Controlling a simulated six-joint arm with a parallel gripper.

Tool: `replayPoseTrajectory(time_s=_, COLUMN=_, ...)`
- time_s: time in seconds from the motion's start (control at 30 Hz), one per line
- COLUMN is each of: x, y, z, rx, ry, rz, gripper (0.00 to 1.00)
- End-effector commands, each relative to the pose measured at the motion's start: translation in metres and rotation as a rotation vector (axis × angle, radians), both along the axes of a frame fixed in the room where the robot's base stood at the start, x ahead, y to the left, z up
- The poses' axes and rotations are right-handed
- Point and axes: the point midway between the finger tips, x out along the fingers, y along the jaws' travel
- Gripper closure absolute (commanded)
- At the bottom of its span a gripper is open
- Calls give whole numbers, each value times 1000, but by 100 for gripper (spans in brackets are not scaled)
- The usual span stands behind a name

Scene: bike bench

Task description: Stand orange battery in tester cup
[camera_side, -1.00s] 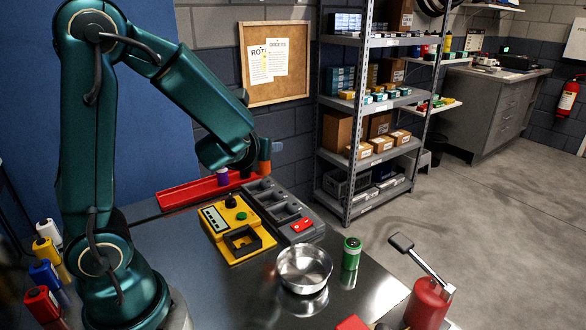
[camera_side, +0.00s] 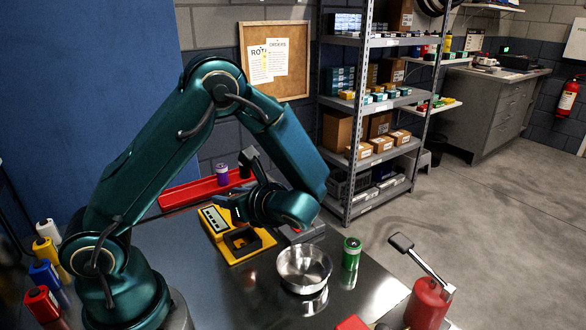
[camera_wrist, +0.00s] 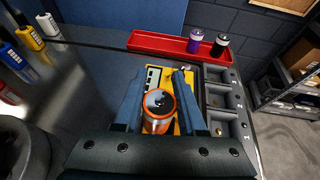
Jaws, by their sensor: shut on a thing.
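The orange battery (camera_wrist: 158,120), with a dark top, is between my gripper's blue fingers (camera_wrist: 157,92) in the wrist view, and they are shut on it. The yellow tester (camera_side: 248,252) lies on the bench below my gripper. Its square black cup (camera_side: 241,239) shows beside my wrist in the side view. In the wrist view the tester (camera_wrist: 151,78) shows behind the battery, which hides its cup. In the side view my arm hides the orange battery and most of my gripper; a blue finger shows over the tester. I cannot tell the battery's height above the cup.
A red tray (camera_side: 190,192) behind the tester holds a purple battery (camera_side: 222,174) and a black battery (camera_wrist: 220,44). A grey compartment tray (camera_wrist: 234,122) sits beside the tester. A metal bowl (camera_side: 304,270), green battery (camera_side: 351,253) and red can (camera_side: 427,303) stand to the right.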

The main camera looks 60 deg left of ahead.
Motion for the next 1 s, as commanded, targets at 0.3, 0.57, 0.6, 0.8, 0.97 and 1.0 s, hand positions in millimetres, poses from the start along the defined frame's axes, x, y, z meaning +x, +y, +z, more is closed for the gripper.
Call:
replayPoseTrajectory(time_s=0.3, x=0, y=0, z=-32, rx=1, ry=3, rz=-2, gripper=100)
replayPoseTrajectory(time_s=0.57, x=0, y=0, z=-46, rx=0, ry=0, rz=-2, gripper=100)
replayPoseTrajectory(time_s=0.6, x=0, y=0, z=-46, rx=0, ry=0, rz=-2, gripper=100)
replayPoseTrajectory(time_s=0.8, x=0, y=0, z=-47, rx=-1, ry=-1, rz=-2, gripper=100)
replayPoseTrajectory(time_s=0.97, x=0, y=0, z=-47, rx=-1, ry=-1, rz=-2, gripper=100)
replayPoseTrajectory(time_s=1.0, x=0, y=0, z=-47, rx=-1, ry=-1, rz=-2, gripper=100)
